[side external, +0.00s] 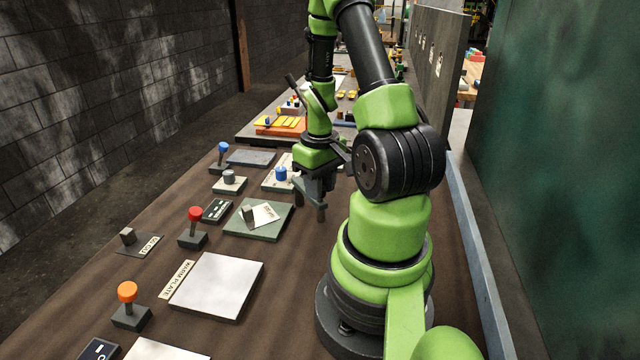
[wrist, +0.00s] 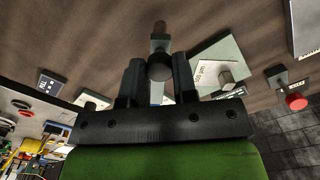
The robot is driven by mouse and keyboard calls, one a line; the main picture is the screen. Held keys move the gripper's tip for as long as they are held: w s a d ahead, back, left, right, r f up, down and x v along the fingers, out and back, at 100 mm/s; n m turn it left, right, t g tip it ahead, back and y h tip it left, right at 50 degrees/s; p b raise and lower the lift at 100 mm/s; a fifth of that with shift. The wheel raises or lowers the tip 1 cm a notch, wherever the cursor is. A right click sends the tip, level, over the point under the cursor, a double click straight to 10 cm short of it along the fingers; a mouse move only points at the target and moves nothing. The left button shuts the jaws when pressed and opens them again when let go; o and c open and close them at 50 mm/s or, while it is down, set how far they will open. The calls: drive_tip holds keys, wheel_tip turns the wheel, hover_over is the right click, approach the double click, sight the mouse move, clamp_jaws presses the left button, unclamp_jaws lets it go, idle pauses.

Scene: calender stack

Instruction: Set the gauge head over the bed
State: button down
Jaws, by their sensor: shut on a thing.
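My gripper (side external: 313,196) hangs above the brown bench, to the right of a green plate. In the wrist view my gripper (wrist: 158,82) has a dark grey round-ended piece (wrist: 160,66) with a lighter stem between its two fingers. This piece looks like the gauge head; its far end is partly hidden. The green plate (side external: 240,229), which may be the bed, lies flat with a pale label and a small grey block (side external: 248,216) on it. It also shows in the wrist view (wrist: 238,50), to the right of the held piece. The held piece is beside this plate, not over it.
A red-knobbed lever (side external: 194,228) and a black panel (side external: 217,210) stand left of the green plate. A blue-knobbed block (side external: 281,175) is behind it. A pale warm plate (side external: 212,286) and an orange-knobbed lever (side external: 128,303) lie nearer. Bare bench shows right of the plates.

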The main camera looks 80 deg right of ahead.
drive_tip(key=w+m, duration=0.3)
drive_tip(key=m, duration=0.1)
drive_tip(key=w+a+m, duration=0.1)
drive_tip(key=w+m, duration=0.2)
drive_tip(key=m, duration=0.1)
drive_tip(key=w+a+m, duration=0.1)
drive_tip(key=w+m, duration=0.2)
drive_tip(key=m, duration=0.1)
drive_tip(key=shift+w+m, duration=0.3)
drive_tip(key=shift+w+d+m, duration=0.35)
drive_tip(key=shift+w+m, duration=0.25)
drive_tip(key=shift+m, duration=0.3)
drive_tip(key=shift+w+d+m, duration=0.35)
drive_tip(key=shift+w+m, duration=0.25)
drive_tip(key=shift+m, duration=0.3)
drive_tip(key=shift+w, duration=0.1)
drive_tip(key=c, duration=0.9)
unclamp_jaws()
